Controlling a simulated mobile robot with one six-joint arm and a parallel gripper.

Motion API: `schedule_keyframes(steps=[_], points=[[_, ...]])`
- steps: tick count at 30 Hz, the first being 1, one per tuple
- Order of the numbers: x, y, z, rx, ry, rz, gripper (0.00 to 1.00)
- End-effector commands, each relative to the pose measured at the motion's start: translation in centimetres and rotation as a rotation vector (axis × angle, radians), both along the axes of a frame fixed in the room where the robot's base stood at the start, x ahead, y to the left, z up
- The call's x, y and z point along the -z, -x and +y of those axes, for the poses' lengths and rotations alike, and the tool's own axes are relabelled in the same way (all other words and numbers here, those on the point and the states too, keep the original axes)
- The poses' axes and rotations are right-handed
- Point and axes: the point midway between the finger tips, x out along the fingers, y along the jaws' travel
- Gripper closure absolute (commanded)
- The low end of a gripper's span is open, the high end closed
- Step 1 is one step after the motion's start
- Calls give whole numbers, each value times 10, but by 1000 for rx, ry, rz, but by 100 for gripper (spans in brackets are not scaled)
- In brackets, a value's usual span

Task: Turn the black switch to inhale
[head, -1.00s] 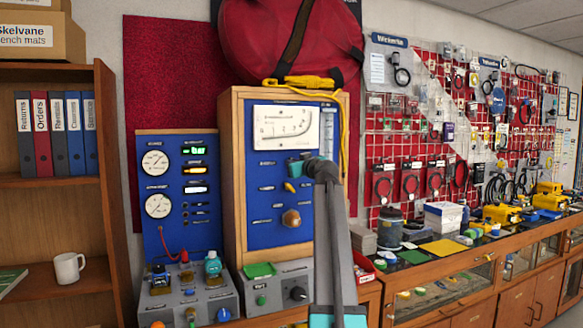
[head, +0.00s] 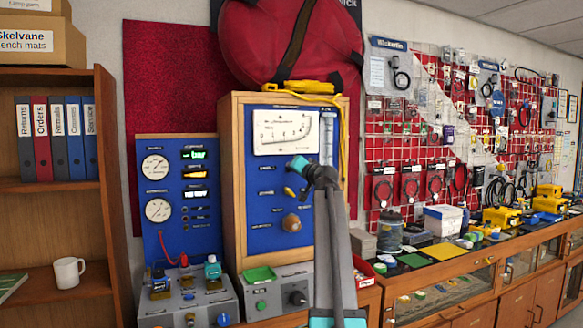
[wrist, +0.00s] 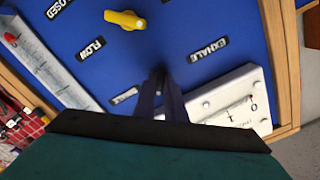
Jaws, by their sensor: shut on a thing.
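My gripper (wrist: 160,88) is shut at the upper part of the blue panel (head: 265,215), below the large white gauge (head: 285,131) in the head view. In the wrist view, which is turned over, its fingertips meet the panel between the EXHALE label (wrist: 209,49) and a small, partly covered label (wrist: 124,96) that I cannot read clearly. The black switch sits between the fingers and is almost wholly hidden, so its pointing direction cannot be told. In the head view my gripper (head: 298,166) covers that spot.
A yellow knob (wrist: 125,19) sits close by, between the FLOW label (wrist: 91,49) and the CLOSED label. A brown knob (head: 291,222) is lower on the panel. A clear flow tube (wrist: 45,60) runs along one side. A grey box with knobs (head: 280,290) stands below.

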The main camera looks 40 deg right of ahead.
Motion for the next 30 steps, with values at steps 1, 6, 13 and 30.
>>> schedule_keyframes(steps=[1, 6, 13, 30], points=[[-2, -3, 2, -5, -25, -12, 100], [-2, -3, 2, -5, -87, -38, 100], [-2, -3, 2, -5, -117, -50, 100], [-1, -1, 1, -2, -116, -49, 71]])
